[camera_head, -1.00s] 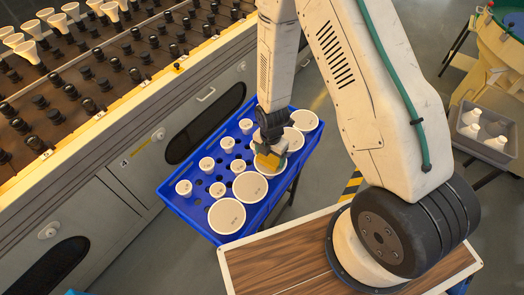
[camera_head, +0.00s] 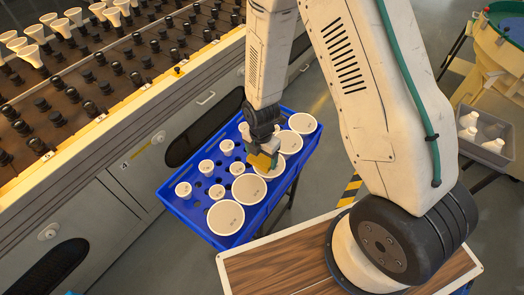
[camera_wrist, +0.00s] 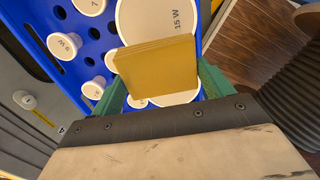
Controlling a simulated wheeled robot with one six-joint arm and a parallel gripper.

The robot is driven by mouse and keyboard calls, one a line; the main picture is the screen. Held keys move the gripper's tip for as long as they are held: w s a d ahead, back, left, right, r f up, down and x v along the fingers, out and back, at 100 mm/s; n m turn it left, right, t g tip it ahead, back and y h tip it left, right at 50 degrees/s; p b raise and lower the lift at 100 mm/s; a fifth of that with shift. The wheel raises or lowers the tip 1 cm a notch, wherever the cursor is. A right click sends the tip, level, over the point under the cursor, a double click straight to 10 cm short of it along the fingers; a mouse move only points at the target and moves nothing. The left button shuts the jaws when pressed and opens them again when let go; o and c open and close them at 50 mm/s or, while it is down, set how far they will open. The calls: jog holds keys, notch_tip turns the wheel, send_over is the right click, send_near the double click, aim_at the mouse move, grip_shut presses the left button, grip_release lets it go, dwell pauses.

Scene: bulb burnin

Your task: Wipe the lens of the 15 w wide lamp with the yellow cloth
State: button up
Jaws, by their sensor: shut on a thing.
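The yellow cloth (camera_wrist: 155,70) is a flat folded pad held between the green fingers of my gripper (camera_wrist: 160,86). In the head view my gripper (camera_head: 263,150) is over the blue tray, with the cloth (camera_head: 262,162) at its lower end. In the wrist view a wide white lamp lens (camera_wrist: 160,18) marked 15 W lies just beyond the cloth, which hides its near edge. I cannot tell whether the cloth touches a lens. Which wide lamp in the head view carries that mark is too small to read.
The blue tray (camera_head: 183,207) holds several narrow and wide white lamps upright, close together. A long rack (camera_head: 100,75) with black sockets and white lamps stands at left. A wooden top (camera_head: 275,272) lies in front, and a grey bin (camera_head: 487,147) with white bottles stands at right.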

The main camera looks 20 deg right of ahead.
jog(key=shift+r, duration=1.25)
